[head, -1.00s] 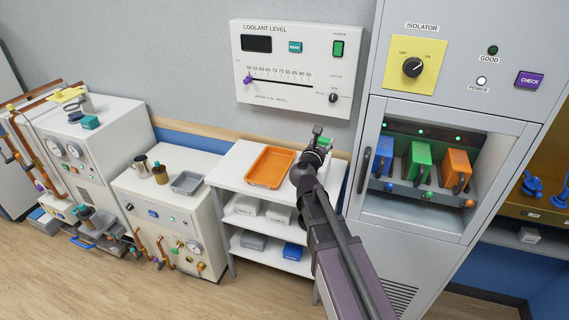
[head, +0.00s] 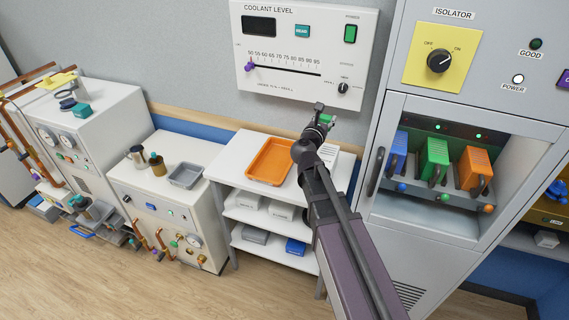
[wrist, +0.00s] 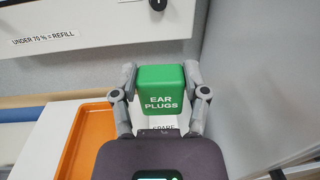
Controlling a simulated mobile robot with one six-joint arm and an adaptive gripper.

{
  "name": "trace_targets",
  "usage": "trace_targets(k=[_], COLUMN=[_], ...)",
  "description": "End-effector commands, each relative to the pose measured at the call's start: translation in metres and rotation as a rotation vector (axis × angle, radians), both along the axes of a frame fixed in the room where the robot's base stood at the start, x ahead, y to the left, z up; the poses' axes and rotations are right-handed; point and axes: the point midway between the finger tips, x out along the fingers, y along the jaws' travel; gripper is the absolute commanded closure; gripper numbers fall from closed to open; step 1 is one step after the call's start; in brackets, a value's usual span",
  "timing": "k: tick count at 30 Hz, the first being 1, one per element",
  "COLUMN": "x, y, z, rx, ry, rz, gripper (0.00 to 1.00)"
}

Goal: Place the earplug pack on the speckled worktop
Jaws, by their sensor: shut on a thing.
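The earplug pack (wrist: 161,91) is a green block with white "EAR PLUGS" lettering. My gripper (wrist: 161,78) is shut on it, with one finger at each side. In the head view my gripper (head: 322,112) is above the back right of a white shelf unit, below the coolant panel, and the pack (head: 325,118) shows as a small green patch. I cannot make out a speckled surface in either view.
An orange tray (head: 270,162) lies on the white shelf unit (head: 233,159). The coolant panel (head: 303,55) is on the wall behind. The isolator cabinet (head: 446,125) stands close on the right. White machines (head: 176,215) stand to the left, with open floor in front.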

Motion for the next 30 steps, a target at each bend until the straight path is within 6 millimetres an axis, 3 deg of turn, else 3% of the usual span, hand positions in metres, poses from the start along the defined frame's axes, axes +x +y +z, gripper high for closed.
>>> trace_targets(k=[10, 16, 30], x=[0.001, 0.000, -0.011], y=[-0.014, -0.014, 0.006], z=[-0.001, -0.012, -0.083], rx=[0.000, 0.000, 0.000], ry=[0.000, 0.000, 0.000], rz=[-0.017, -0.018, 0.002], gripper=[0.66, 0.66, 0.66])
